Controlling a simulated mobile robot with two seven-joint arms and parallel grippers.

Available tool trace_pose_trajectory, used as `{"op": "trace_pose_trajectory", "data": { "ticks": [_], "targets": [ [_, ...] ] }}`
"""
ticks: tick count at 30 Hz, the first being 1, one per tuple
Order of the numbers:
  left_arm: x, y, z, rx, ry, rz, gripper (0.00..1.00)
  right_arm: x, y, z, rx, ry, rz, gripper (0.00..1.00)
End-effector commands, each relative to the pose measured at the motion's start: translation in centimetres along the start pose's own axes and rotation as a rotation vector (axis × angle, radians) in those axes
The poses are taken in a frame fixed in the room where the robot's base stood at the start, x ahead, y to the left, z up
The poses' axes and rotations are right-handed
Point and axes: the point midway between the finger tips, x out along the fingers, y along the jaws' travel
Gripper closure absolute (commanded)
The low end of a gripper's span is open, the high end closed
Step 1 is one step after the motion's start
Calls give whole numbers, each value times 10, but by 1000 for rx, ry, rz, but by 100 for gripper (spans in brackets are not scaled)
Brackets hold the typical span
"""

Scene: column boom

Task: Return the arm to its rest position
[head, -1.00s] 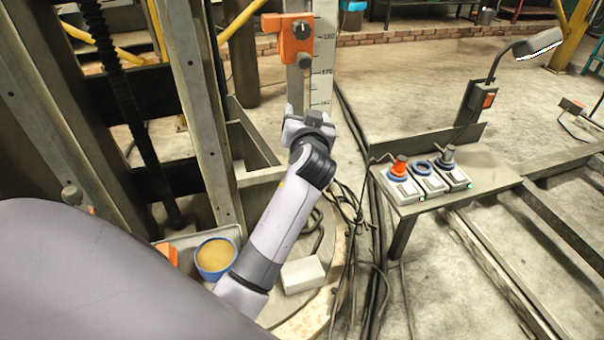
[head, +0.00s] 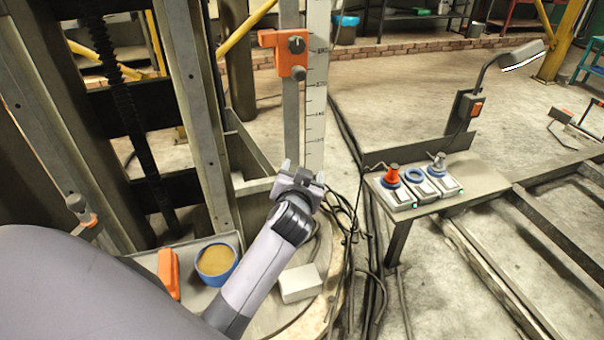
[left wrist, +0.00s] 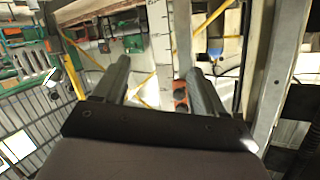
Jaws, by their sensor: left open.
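My left arm reaches in from the lower left in the head view. Its gripper (head: 302,172) is open and empty, in front of the lower part of the scale post. The orange clamp (head: 283,52) with a dark knob sits on that post (head: 316,110), above and apart from the gripper. In the left wrist view the two fingers (left wrist: 158,85) are spread with nothing between them touching, and the orange clamp (left wrist: 181,97) shows beyond them near one finger. My right gripper is in neither view.
A bench (head: 425,212) at the right holds several small control boxes and a lamp (head: 522,55). A tray (head: 190,300) with a blue bowl (head: 216,262) and an orange object (head: 168,272) lies below the arm. A white box (head: 301,283) is beside the forearm. Cables (head: 352,225) hang by the post.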

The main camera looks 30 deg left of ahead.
Motion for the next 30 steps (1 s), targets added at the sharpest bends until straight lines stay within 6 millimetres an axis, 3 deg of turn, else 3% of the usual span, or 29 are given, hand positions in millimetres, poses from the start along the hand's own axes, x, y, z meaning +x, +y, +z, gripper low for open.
{"op": "trace_pose_trajectory", "data": {
  "ticks": [8,11,14,20,24,30],
  "targets": [
    [0,0,1,1,-1,2,29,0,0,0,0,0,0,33],
    [-5,5,15,11,-14,29,29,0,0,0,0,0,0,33],
    [-18,15,46,31,-42,96,29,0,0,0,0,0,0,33],
    [-74,42,132,57,-122,305,29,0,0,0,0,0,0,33],
    [-126,55,184,48,-178,444,29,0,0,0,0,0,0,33],
    [-191,62,229,5,-241,580,29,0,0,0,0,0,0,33]
  ]
}}
